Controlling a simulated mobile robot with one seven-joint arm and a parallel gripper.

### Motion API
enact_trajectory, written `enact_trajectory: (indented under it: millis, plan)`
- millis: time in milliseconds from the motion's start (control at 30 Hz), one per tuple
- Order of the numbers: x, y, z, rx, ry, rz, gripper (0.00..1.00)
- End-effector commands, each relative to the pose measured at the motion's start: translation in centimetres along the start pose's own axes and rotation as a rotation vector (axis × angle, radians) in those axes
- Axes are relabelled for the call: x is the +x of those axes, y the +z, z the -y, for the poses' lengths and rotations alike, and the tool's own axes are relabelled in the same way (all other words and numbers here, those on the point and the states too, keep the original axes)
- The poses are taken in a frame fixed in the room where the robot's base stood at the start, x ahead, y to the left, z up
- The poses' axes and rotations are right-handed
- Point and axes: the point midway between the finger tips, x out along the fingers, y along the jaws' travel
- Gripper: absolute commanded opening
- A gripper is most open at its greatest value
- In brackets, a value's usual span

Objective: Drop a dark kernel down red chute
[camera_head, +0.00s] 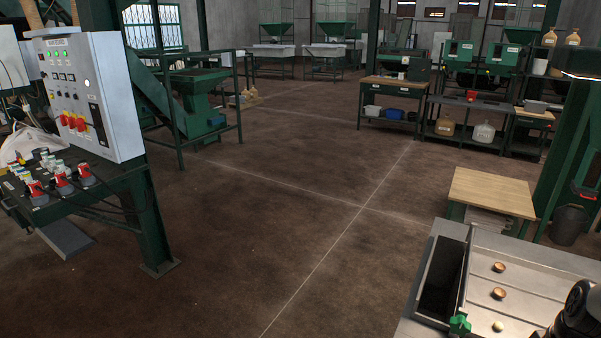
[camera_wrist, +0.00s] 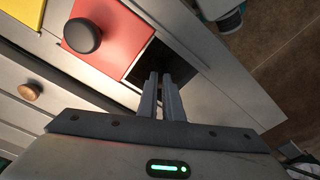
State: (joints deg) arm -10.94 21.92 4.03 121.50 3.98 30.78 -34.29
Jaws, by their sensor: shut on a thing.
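In the wrist view my gripper (camera_wrist: 160,76) has its two fingers close together, with the tips over a dark square opening (camera_wrist: 178,63). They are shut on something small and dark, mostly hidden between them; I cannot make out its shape. A flat red panel (camera_wrist: 108,20) lies beside the opening, to the left of the fingers. A round black knob-like thing (camera_wrist: 82,36) stands on the red panel, apart from my gripper. I cannot tell whether any dark kernel shows elsewhere. My gripper's fingers do not show in the head view.
A grey metal tray (camera_head: 545,265) with small round brown pieces (camera_head: 499,267) is at the lower right, beside a deep dark bin (camera_head: 440,280). A wooden-topped table (camera_head: 492,192) stands behind it. A control cabinet (camera_head: 95,95) stands at the left. The middle floor is clear.

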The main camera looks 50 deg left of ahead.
Motion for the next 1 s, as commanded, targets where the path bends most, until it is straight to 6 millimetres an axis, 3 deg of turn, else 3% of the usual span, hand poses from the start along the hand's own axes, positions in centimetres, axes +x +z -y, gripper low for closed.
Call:
enact_trajectory:
  millis: [200, 233, 333, 633, 767, 1000]
  plan:
    - [0.0, 0.0, 0.0, 0.000, 0.000, 0.000, 0.00]
    - [0.0, 0.0, 0.0, 0.000, 0.000, 0.000, 0.11]
    - [0.0, 0.0, 0.0, 0.000, 0.000, 0.000, 0.28]
    - [-0.8, -0.1, 0.0, 0.000, 0.001, -0.002, 0.28]
    - [-2.9, -0.2, -0.1, 0.000, 0.003, -0.005, 0.28]
    - [-8.8, -0.2, -0.1, 0.000, 0.003, -0.005, 0.28]
